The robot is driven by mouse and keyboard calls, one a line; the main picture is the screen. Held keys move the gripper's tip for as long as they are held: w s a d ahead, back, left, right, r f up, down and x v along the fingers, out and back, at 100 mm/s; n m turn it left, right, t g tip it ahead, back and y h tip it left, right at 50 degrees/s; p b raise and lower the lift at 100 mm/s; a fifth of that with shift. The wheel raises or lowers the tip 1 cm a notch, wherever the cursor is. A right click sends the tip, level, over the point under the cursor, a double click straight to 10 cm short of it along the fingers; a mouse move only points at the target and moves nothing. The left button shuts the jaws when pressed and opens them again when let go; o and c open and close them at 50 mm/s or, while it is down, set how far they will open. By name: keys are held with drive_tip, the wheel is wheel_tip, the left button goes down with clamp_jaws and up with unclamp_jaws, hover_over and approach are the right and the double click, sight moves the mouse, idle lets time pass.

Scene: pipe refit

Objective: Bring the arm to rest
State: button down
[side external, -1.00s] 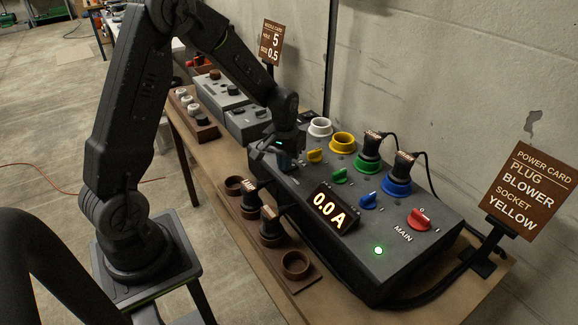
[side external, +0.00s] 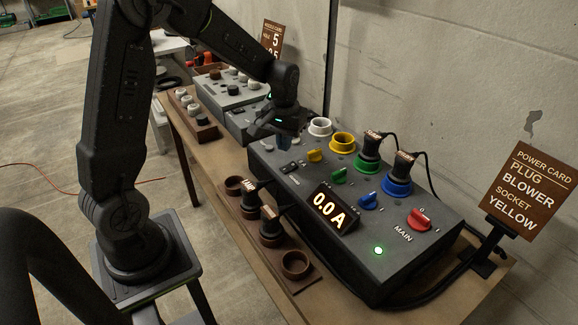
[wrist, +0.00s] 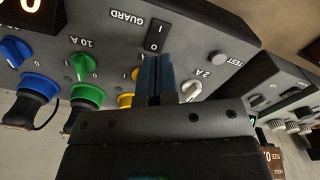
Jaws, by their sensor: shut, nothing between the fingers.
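My gripper (side external: 283,143) is above the far left end of the grey power panel (side external: 384,268), apart from it as far as I can tell. Its blue-tipped fingers are shut with nothing between them. They also show in the wrist view (wrist: 155,75), in front of the panel near the black guard rocker switch (wrist: 156,36). The fingers hide part of the panel behind them there. My arm reaches over from the left in the side view.
White and yellow sockets (side external: 342,143) are empty; plugs stand in the green (side external: 367,163) and blue (side external: 396,187) ones. The display (side external: 331,207) reads 0.0 A. A wooden plug rack (side external: 296,266) lies in front. A power card (side external: 530,187) stands right.

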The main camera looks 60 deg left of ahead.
drive_tip(key=shift+r, duration=0.35)
drive_tip(key=s+d+r+m+t, duration=0.2)
drive_tip(key=s+d+r, duration=0.4)
drive_tip(key=s, duration=0.3)
drive_tip(key=s+d+r+m+t, duration=0.3)
drive_tip(key=s+d+r+m, duration=0.1)
drive_tip(key=s+d+r, duration=0.3)
drive_tip(key=s, duration=0.2)
drive_tip(key=shift+s+d+r+t, duration=0.2)
drive_tip(key=shift+s+r+t, duration=0.05)
drive_tip(key=shift+s+t, duration=0.1)
drive_tip(key=c, duration=1.8)
unclamp_jaws()
